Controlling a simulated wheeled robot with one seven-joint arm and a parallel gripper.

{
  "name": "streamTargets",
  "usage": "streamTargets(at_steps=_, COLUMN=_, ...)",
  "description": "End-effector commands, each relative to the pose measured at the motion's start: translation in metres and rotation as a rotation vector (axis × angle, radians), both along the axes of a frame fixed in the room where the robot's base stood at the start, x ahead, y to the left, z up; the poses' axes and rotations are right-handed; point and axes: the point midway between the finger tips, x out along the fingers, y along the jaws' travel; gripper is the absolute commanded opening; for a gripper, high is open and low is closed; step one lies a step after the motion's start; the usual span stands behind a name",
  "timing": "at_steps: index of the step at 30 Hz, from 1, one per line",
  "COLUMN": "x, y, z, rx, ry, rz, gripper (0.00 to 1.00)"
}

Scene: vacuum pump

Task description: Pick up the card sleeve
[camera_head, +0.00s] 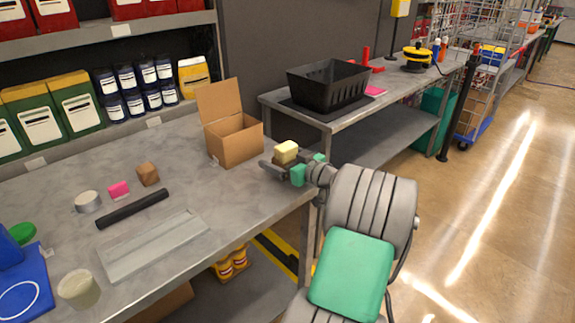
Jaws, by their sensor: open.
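A small brown block-like piece (148,173), card-coloured and probably the card sleeve, stands on the grey workbench (215,195), left of its middle. It is too small to tell whether it is hollow. My gripper (280,168) is open at the bench's right corner, well to the right of the brown piece and apart from it. A pale yellow block (286,150) shows right at the gripper; I cannot tell whether it lies between the fingers or behind them.
An open cardboard box (235,140) stands between the brown piece and my gripper, farther back. A pink block (118,190), a tape roll (88,201), a black cylinder (133,208) and a grey flat tray (152,246) lie nearby. Bench space right of the tray is clear.

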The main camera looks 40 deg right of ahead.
Motion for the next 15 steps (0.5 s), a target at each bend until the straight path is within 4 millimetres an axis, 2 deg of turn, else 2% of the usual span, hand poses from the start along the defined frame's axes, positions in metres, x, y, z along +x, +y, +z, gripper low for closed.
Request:
streamTargets(at_steps=2, x=0.0059, y=0.0003, z=-0.0013, rx=0.001, ry=0.001, rz=0.0, gripper=0.93)
streamTargets(at_steps=8, x=0.0057, y=-0.001, z=-0.0017, rx=0.001, ry=0.001, rz=-0.003, gripper=0.93)
streamTargets(at_steps=15, x=0.005, y=-0.0016, z=-0.0016, rx=0.001, ry=0.001, rz=-0.004, gripper=0.73)
